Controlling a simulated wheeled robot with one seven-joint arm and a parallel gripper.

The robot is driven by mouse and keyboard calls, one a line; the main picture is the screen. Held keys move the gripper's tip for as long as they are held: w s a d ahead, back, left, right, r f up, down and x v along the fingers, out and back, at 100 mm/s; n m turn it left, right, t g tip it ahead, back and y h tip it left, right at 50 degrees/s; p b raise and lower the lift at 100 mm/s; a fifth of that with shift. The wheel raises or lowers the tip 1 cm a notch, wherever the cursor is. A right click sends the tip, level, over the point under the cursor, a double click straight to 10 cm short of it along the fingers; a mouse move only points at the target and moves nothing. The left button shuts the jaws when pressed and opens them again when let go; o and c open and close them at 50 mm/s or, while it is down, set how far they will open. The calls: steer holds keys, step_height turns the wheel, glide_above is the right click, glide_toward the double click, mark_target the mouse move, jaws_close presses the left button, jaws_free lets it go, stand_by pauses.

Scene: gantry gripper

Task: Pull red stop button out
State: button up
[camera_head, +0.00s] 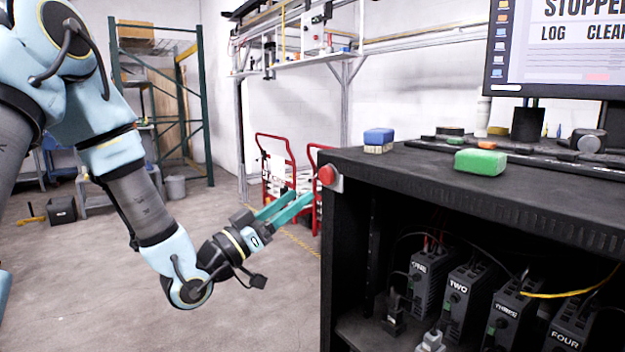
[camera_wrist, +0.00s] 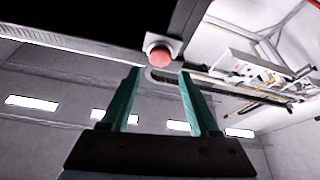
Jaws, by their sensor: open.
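The red stop button (camera_head: 327,174) sits on a pale mount at the left upper corner of the black cabinet (camera_head: 420,185). In the wrist view the red button (camera_wrist: 159,54) shows just beyond the fingertips, near the middle. My gripper (camera_head: 308,198) has teal fingers and is open, with its tips close to the button, to its lower left in the head view. In the wrist view my gripper (camera_wrist: 160,78) has its two fingers apart with nothing between them. I cannot tell whether a fingertip touches the button or its mount.
A green block (camera_head: 480,162) and a blue block (camera_head: 379,137) lie on the cabinet top. A monitor (camera_head: 556,50) stands at the back right. Several labelled black modules (camera_head: 461,293) stand inside the open cabinet.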

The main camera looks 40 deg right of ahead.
mark_target(324, 177)
steer(key=p+x, duration=0.2)
steer(key=x, duration=0.5)
steer(key=shift+d, duration=0.15)
steer(key=shift+c, duration=0.3)
jaws_close()
stand_by(0.9)
